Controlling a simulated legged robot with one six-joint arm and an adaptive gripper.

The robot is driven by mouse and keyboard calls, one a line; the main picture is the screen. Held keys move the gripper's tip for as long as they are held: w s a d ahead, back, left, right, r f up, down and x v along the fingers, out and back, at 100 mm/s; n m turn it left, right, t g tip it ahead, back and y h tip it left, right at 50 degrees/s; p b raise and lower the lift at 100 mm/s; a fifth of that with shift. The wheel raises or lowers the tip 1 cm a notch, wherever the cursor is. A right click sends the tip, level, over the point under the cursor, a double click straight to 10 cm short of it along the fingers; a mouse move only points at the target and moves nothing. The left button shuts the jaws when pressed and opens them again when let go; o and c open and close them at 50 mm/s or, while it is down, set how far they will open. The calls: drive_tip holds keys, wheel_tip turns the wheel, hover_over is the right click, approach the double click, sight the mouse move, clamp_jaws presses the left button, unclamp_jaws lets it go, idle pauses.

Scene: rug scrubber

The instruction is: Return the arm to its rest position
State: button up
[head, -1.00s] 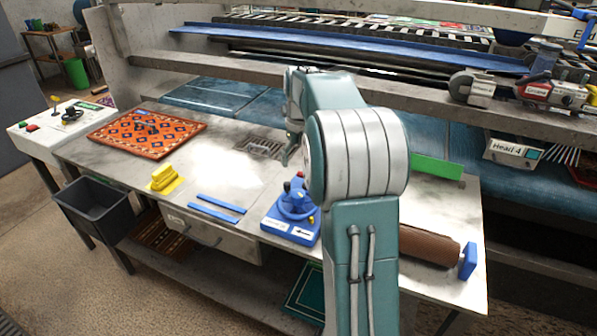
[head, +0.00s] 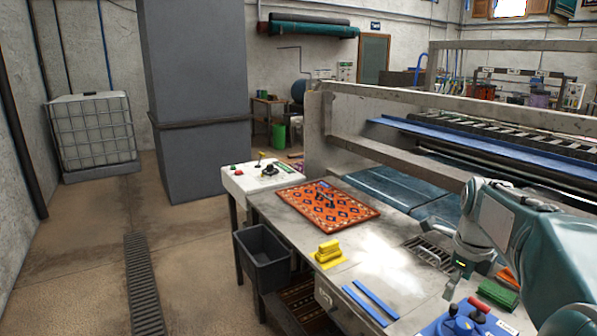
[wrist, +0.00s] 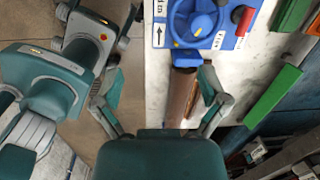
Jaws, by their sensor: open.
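My arm shows at the right edge of the head view, folded and partly cut off by the frame. My gripper (head: 453,285) points down above the right part of the grey table (head: 300,228), near the blue control box (head: 465,322). In the wrist view my gripper (wrist: 160,78) has its two fingers spread wide apart with nothing held between them. The blue box with its round wheel and red knob also shows in the wrist view (wrist: 212,36), beyond the fingertips. Part of a brown roller (wrist: 180,97) shows between the fingers.
A patterned orange rug (head: 345,222), a yellow block (head: 327,252) and two blue strips (head: 375,299) lie on the table. A dark bin (head: 262,258) stands at its left end. A blue rail and machine frame run behind. The floor at left is open.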

drive_tip(key=s+a+f+n+t, duration=0.1)
drive_tip(key=s+a+n+t, duration=0.1)
drive_tip(key=s+a+n, duration=0.6)
drive_tip(key=s+a+f+n+t, duration=0.1)
drive_tip(key=s+a+n, duration=0.7)
drive_tip(key=n, duration=1.2)
drive_tip(key=s+t, duration=0.1)
drive_tip(key=s, duration=0.3)
drive_tip(key=shift+s+n, duration=0.25)
drive_tip(key=shift+n, duration=0.05)
drive_tip(key=shift+a+f, duration=0.1)
